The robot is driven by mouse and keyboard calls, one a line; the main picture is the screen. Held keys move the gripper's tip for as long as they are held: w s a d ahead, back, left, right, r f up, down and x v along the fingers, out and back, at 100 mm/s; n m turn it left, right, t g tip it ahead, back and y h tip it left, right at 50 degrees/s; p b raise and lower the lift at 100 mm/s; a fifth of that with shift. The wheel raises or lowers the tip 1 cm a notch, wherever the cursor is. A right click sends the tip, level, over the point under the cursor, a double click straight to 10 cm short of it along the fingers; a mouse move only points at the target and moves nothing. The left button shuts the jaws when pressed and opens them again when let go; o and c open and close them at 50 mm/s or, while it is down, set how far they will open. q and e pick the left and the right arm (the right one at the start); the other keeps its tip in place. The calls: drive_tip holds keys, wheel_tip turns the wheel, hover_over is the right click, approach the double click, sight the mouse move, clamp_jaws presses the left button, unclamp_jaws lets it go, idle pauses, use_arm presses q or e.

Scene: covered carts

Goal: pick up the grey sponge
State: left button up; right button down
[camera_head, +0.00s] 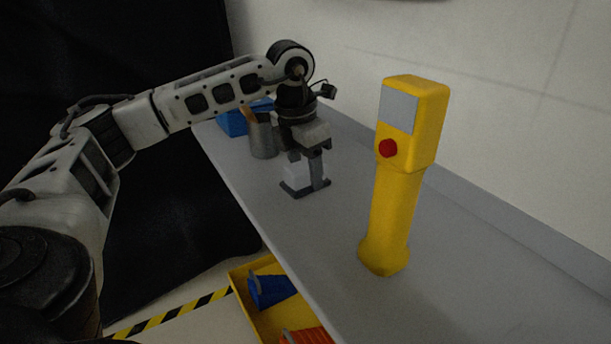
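A small light grey block (297,174), which looks like the grey sponge, is low on the far part of the grey shelf top (345,235). My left gripper (304,182) points down right at it, with a finger in front of part of the block. Dark fingertip parts show around its lower edge. I cannot tell whether the fingers press on it, or whether it rests on the surface. My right gripper is not in view.
A tall yellow handset-like device (393,205) with a red button stands nearer on the right. A metal cup (263,140) and a blue box (232,123) stand behind my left gripper. A yellow tray (243,290) with blue and orange things is below the shelf edge.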

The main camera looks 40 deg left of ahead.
sight(305, 164)
use_arm(q)
drive_tip(key=shift+r, duration=0.1)
drive_tip(key=shift+c, duration=0.2)
drive_tip(key=shift+r, duration=0.55)
wheel_tip(305, 164, up, 2)
drive_tip(key=shift+r, duration=0.15)
drive_tip(key=s+r, duration=0.9)
drive_tip(key=s, duration=0.5)
drive_tip(key=shift+d+r+p, duration=0.25)
drive_tip(key=shift+d+p, duration=0.05)
drive_tip(key=shift+d, duration=0.15)
